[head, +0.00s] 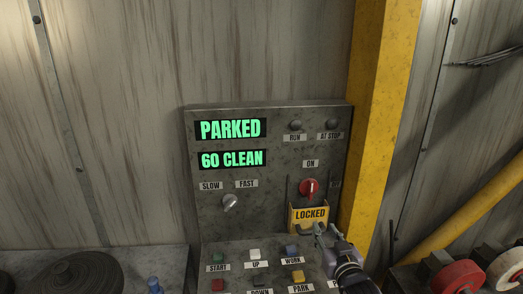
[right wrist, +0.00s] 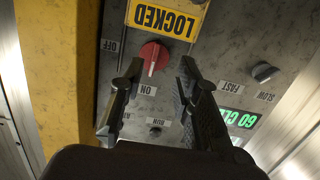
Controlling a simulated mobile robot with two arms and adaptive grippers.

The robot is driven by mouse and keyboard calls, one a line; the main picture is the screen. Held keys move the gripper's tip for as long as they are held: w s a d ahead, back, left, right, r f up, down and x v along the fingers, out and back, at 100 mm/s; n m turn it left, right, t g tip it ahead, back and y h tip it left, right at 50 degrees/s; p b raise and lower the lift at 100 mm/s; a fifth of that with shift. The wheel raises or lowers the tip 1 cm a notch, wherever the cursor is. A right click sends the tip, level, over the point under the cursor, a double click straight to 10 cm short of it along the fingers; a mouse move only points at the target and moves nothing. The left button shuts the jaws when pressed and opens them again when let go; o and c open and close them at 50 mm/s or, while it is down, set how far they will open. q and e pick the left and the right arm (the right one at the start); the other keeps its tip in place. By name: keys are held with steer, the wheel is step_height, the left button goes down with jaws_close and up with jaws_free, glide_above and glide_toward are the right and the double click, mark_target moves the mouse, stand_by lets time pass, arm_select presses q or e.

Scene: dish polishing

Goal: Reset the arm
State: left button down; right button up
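A grey control panel (head: 240,220) stands against the wall. Its green displays read PARKED (head: 230,129) and 60 CLEAN (head: 231,159). A red rotary switch (head: 309,188) points to ON, above a yellow LOCKED plate (head: 310,215). My right gripper (head: 320,232) is in front of the panel, just below the plate in the head view. In the right wrist view its fingers (right wrist: 160,66) are spread and empty, with the red switch (right wrist: 153,57) showing between them; the gap in depth cannot be told. My left gripper is not in view.
Lower panel buttons include START (head: 219,257), UP (head: 255,253), WORK (head: 292,251) and PARK (head: 298,277); the right arm hides some. A speed knob (head: 230,202) sits left. A yellow post (head: 378,110) rises right. Red and white discs (head: 460,276) lie lower right.

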steer(key=s+a+f+g, duration=0.1)
steer(key=s+f+g, duration=0.5)
steer(key=s+f, duration=0.75)
steer(key=s+a+f+n+g, duration=0.15)
steer(key=s+g, duration=0.25)
steer(key=s, duration=0.8)
steer(key=s+f+g, duration=0.2)
steer(key=s+g, duration=0.1)
steer(key=s, duration=1)
step_height(320, 180, down, 31)
steer(key=s+g+b, duration=0.2)
steer(key=b, duration=0.1)
steer(key=s+d+f+b, duration=0.1)
steer(key=s+d+f, duration=0.2)
steer(key=s+f, duration=1.2)
steer(key=shift+s+f+g+b, duration=0.35)
steer(key=shift+f+g+b, duration=0.05)
steer(key=shift+f, duration=0.15)
